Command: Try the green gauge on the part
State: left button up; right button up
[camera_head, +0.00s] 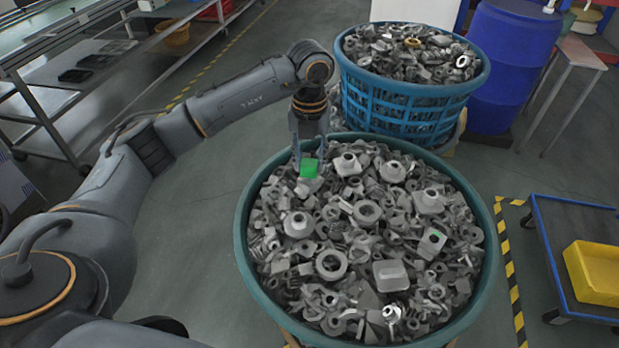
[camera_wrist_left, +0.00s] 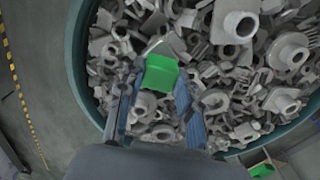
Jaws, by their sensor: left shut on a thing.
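My left gripper (camera_head: 309,161) is over the back left of the near basket, pointing down. It is shut on a small green block, the green gauge (camera_head: 309,169), held between its fingertips. In the left wrist view, the gauge (camera_wrist_left: 160,75) sits between the two fingers, with grey metal parts right around it. I cannot tell whether it touches a part. Many grey castings (camera_head: 366,212) fill the basket: rings, flanged hubs and blocks. A grey block (camera_head: 431,243) on the right of the heap shows a small green patch. My right gripper is out of view.
The near basket has a teal rim (camera_head: 243,235). A blue basket of parts (camera_head: 400,102) stands behind it, beside a blue drum (camera_head: 512,62). A blue cart (camera_head: 560,215) with a yellow bin (camera_head: 594,272) is at right. Open floor (camera_head: 200,240) lies left of the near basket.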

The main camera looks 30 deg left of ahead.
pick_arm(q)
jog(key=shift+r+p, duration=0.8)
jog(key=shift+r, duration=0.7)
jog(key=shift+r, duration=0.1)
jog(key=shift+r+p, duration=1.25)
jog(key=shift+r, duration=0.7)
jog(key=shift+f, duration=0.1)
